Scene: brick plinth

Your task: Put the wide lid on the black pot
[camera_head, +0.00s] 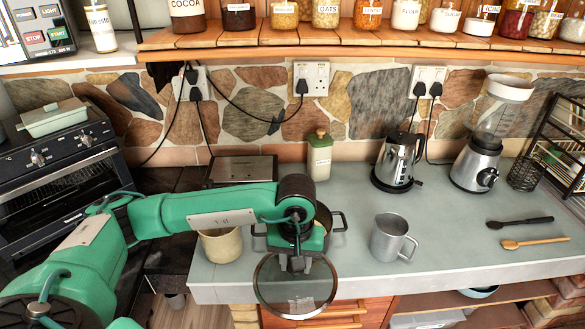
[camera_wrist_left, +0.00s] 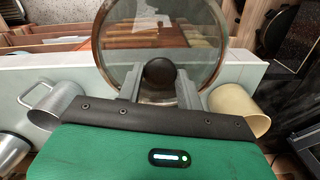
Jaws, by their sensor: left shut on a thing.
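The wide lid (camera_head: 272,291) is a round glass disc with a dark rim and a dark knob (camera_wrist_left: 159,77). My left gripper (camera_head: 297,262) is shut on the knob, which shows between its two fingers in the left wrist view. The lid is steeply tilted and held in front of the worktop's front edge. The black pot (camera_head: 326,217) stands on the worktop behind my left gripper. My arm hides most of it; its rim and side handles show in part. The lid is apart from the pot. My right gripper is not in view.
A cream pot (camera_head: 221,246) stands left of the black pot, and a metal mug (camera_head: 388,238) stands to its right. A green-lidded jar (camera_head: 319,156), kettle (camera_head: 397,163) and blender (camera_head: 482,160) stand behind.

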